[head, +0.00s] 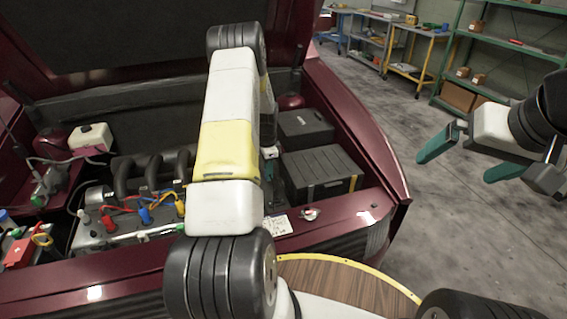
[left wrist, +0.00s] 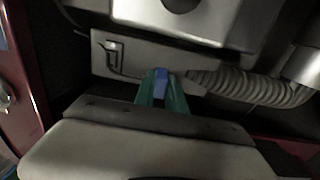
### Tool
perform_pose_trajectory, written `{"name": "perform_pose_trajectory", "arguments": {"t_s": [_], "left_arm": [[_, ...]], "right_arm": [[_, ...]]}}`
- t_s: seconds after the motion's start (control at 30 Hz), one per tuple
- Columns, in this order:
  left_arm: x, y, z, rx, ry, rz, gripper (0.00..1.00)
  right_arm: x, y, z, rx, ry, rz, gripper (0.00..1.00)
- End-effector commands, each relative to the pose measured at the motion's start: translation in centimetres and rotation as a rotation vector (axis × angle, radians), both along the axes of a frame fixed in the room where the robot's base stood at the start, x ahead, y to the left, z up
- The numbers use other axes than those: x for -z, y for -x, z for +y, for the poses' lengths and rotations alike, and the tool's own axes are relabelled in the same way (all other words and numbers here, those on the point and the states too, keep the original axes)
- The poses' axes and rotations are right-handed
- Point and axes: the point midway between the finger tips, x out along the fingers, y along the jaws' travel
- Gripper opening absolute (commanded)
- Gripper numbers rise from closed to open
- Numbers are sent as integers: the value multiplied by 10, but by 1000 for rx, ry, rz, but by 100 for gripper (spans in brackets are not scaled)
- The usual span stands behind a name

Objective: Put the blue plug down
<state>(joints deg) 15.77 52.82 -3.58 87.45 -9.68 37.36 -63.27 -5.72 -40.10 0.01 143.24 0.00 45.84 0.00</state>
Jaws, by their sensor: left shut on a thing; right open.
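The blue plug (left wrist: 162,83) is held between the teal fingertips of my left gripper (left wrist: 161,93) in the left wrist view. It is small and partly covered by the fingers. In front of it is a grey plate with a small socket-like fitting (left wrist: 114,50) and a dark wire; I cannot tell whether the plug touches the plate. In the head view my arm hides most of the left gripper; only a teal bit (head: 270,152) shows beside the arm, over the engine bay. My right gripper (head: 468,160) is open and empty, over the floor at the right.
Red, blue and yellow connectors (head: 145,214) sit on the engine. Black boxes (head: 325,172) stand at the bay's right side, inside the maroon car body (head: 350,120). A corrugated hose (left wrist: 250,87) runs right of the plug. Shelves (head: 510,45) stand behind; the floor right of the car is clear.

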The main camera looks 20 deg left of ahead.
Motion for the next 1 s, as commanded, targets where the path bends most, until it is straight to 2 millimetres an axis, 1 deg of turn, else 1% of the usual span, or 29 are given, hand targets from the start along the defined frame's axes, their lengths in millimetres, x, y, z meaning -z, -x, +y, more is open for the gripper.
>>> {"name": "perform_pose_trajectory", "arguments": {"t_s": [0.03,0.17,0.43,0.67,0.8,0.83,0.9,0.93,1.0], "left_arm": [[1,-5,3,0,0,-2,0],[3,-9,5,0,1,1,0],[35,-8,5,0,0,1,0],[36,-9,5,0,-1,-1,0],[39,-8,5,0,0,0,0],[39,-9,5,0,-1,-1,21],[39,-9,5,0,0,0,35],[39,-9,5,0,-1,-1,37],[39,-9,5,0,0,0,37]], "right_arm": [[0,0,0,0,0,0,100],[0,0,0,0,0,0,100],[0,0,0,0,0,0,100],[0,0,0,0,0,0,100],[0,0,0,0,0,0,100],[0,0,0,0,0,0,100],[0,0,0,0,0,0,100],[0,0,0,0,0,0,100],[0,0,0,0,0,0,100]]}}
